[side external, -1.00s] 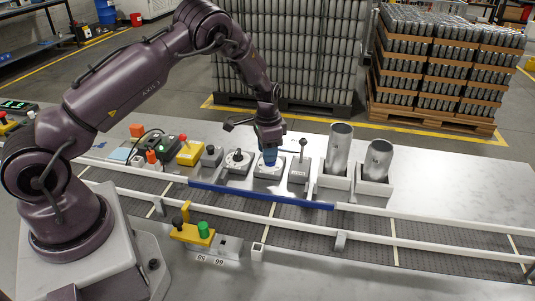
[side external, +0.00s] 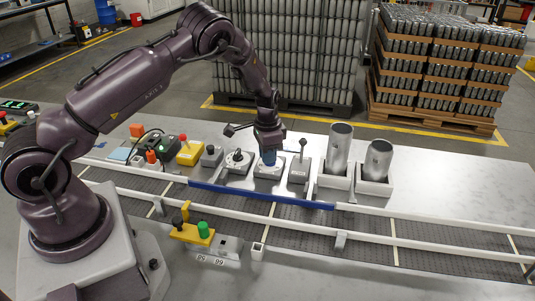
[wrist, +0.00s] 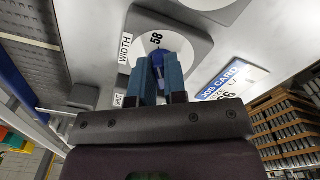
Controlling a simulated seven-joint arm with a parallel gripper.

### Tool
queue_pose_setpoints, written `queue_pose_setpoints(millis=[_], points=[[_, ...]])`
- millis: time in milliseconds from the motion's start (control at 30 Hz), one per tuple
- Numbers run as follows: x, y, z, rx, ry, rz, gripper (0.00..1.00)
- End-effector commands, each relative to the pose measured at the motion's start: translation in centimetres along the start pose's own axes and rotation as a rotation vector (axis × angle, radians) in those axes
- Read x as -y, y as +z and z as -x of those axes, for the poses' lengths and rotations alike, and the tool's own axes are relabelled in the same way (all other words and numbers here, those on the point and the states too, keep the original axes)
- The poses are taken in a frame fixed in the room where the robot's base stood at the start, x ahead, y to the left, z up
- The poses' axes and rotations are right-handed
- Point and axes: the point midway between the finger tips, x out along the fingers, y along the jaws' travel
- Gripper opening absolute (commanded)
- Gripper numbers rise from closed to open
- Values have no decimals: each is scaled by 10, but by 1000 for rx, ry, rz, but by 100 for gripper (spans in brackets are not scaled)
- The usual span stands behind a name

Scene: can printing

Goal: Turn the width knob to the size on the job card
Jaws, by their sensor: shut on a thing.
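The width knob's blue grip (wrist: 158,64) stands on a round white dial in the wrist view, with the number 58 near its tip. A WIDTH label (wrist: 125,48) is on the plate beside the dial. My gripper (wrist: 160,72) is shut on the knob, its two blue fingers on either side of it; in the side external view my gripper (side external: 270,158) is over the knob's grey box (side external: 267,173). The job card (wrist: 228,82) lies right of the dial; its size line is partly hidden by my gripper, with a 6 showing.
A dial box (side external: 237,162) stands just left of the knob box, and a lever box (side external: 299,170) just right. Two metal cans (side external: 341,150) stand in white holders further right. The conveyor (side external: 300,222) runs in front, with a blue rail along it.

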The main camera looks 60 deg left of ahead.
Motion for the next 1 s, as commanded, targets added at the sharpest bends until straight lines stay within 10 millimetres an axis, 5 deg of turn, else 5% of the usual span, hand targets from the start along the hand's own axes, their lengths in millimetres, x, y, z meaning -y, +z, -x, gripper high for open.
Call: queue_pose_setpoints(millis=[1000], points=[[-6,-3,1,1,1,840,0]])
